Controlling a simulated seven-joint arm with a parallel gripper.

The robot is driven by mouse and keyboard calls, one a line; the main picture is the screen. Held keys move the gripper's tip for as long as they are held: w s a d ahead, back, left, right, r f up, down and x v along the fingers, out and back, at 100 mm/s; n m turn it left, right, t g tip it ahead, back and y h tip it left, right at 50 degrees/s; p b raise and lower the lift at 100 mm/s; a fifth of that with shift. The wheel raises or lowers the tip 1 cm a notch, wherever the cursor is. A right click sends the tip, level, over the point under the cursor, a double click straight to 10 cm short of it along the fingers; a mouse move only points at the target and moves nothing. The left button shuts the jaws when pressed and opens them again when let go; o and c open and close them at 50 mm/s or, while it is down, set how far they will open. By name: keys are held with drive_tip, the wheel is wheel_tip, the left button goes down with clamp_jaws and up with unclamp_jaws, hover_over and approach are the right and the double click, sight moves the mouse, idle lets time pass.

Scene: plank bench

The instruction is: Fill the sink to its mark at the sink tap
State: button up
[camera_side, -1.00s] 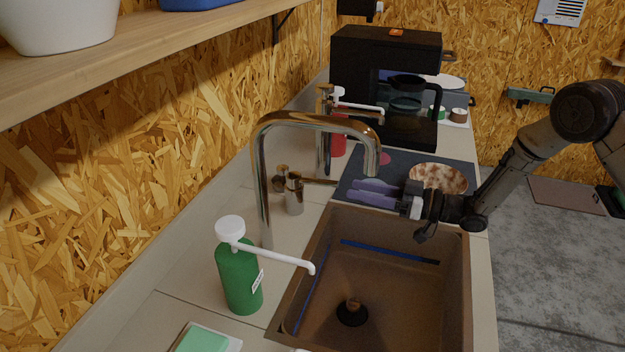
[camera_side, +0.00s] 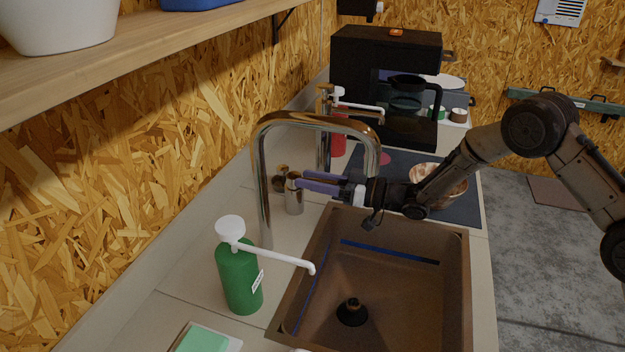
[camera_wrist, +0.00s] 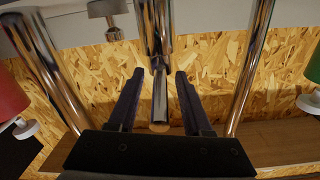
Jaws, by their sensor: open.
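The chrome sink tap (camera_side: 262,185) arches over the left side of the brown sink (camera_side: 455,290). Its short valve post (camera_side: 294,200) stands beside the spout; the post also shows in the wrist view (camera_wrist: 153,28). My gripper (camera_side: 302,181) is open at the post, behind the spout as the side view sees it. In the wrist view my gripper's fingers (camera_wrist: 158,75) lie either side of the lever (camera_wrist: 160,98), with gaps showing. The side view mostly hides the lever. Blue mark lines (camera_side: 390,251) run along the sink walls. A dark plug (camera_side: 352,312) sits at the drain. I see no water.
A green pump bottle (camera_side: 240,275) stands left of the sink, a red bottle (camera_side: 339,146) behind the tap. A mottled bowl (camera_side: 425,172) rests on the dark mat (camera_side: 465,212) beyond the sink, below my arm. A black appliance (camera_side: 350,60) stands at the back.

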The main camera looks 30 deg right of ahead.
clamp_jaws()
drive_tip(key=shift+r, duration=0.1)
idle(1.2)
